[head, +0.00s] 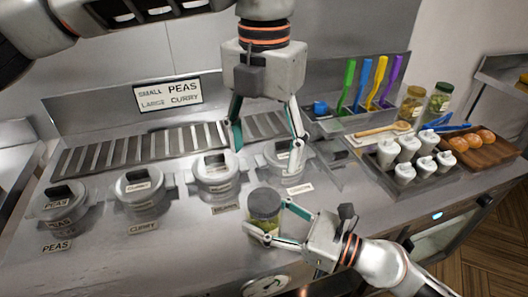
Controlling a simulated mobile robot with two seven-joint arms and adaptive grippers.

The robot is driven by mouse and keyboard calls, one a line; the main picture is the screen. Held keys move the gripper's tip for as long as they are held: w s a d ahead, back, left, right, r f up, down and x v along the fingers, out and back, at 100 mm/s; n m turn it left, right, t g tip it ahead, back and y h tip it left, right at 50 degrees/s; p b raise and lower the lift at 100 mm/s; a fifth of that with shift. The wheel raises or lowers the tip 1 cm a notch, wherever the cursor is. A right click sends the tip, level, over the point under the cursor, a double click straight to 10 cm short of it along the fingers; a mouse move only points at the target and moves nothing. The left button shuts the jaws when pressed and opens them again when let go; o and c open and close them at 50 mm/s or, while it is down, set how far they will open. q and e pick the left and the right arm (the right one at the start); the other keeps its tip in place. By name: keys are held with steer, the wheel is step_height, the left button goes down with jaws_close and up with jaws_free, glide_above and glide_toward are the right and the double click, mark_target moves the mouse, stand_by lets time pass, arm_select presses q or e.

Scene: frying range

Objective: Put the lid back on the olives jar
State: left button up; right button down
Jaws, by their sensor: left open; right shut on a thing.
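My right gripper (265,217) comes in from the lower right and is shut on this jar, one finger on each side. My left gripper (267,158) hangs down from above, open and empty, behind the jar and above the row of pots. No separate loose lid can be made out.
Several lidded pots stand in a row, including a curry pot (140,190) and one (284,160) partly behind my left gripper.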

steer(key=c, duration=0.8)
jaws_free()
steer(key=shift+v, duration=6)
